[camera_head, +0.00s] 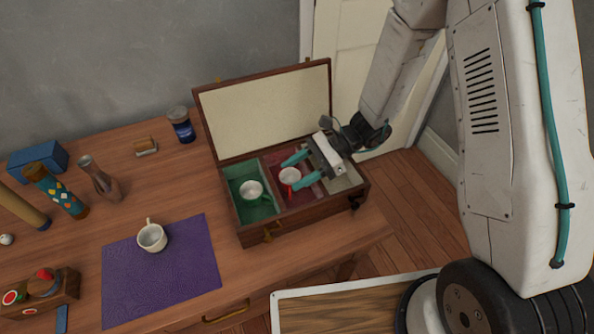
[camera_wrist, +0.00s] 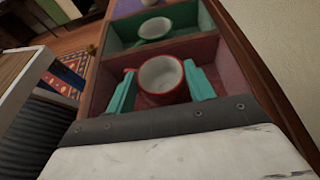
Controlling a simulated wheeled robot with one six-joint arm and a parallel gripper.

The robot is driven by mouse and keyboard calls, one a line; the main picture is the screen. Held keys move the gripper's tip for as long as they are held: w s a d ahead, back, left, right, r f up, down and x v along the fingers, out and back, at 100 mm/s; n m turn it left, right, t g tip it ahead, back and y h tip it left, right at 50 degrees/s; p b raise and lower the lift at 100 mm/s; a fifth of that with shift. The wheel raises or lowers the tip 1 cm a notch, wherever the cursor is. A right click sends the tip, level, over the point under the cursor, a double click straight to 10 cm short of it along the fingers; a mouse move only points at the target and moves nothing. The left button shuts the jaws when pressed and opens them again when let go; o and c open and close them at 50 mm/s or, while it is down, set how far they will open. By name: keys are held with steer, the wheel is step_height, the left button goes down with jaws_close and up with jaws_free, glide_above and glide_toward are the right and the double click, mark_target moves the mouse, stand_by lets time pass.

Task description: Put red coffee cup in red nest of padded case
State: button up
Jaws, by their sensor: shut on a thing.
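The red coffee cup (camera_wrist: 162,80), with a pale inside and a red rim, stands between my gripper's teal fingers in the wrist view; it also shows in the head view (camera_head: 289,178). My gripper (camera_wrist: 160,88) is shut on the cup. It reaches into the open padded case (camera_head: 252,238) from the right, also seen in the head view (camera_head: 299,171). The cup is in or just above the red nest (camera_head: 283,161); whether it touches the bottom cannot be told. The green nest (camera_head: 236,177) beside it holds a green cup (camera_head: 252,189).
The case lid (camera_head: 265,110) stands open at the back. A cream cup (camera_head: 152,237) stands on a purple mat (camera_head: 165,275). Bare table lies between mat and case.

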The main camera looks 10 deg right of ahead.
steer(key=shift+f, duration=0.1)
steer(key=o, duration=1)
steer(key=shift+r, duration=0.2)
steer(key=v, duration=1.2)
steer(key=s+d+r+n+h, duration=0.2)
steer(key=s+r+n+h, duration=0.55)
steer(key=r, duration=0.65)
steer(key=s+d+r+n+t+h, duration=0.1)
steer(key=s+d+r+n, duration=0.1)
steer(key=s, duration=0.3)
steer(key=s+d+r+n+t+h, duration=0.2)
steer(key=s+d+r+n, duration=0.1)
steer(key=s, duration=0.2)
steer(key=s+d+r+n+t+h, duration=0.2)
steer(key=s+d+r, duration=0.1)
steer(key=s, duration=0.2)
steer(key=shift+s+r+h, duration=0.15)
steer(key=shift+h, duration=0.1)
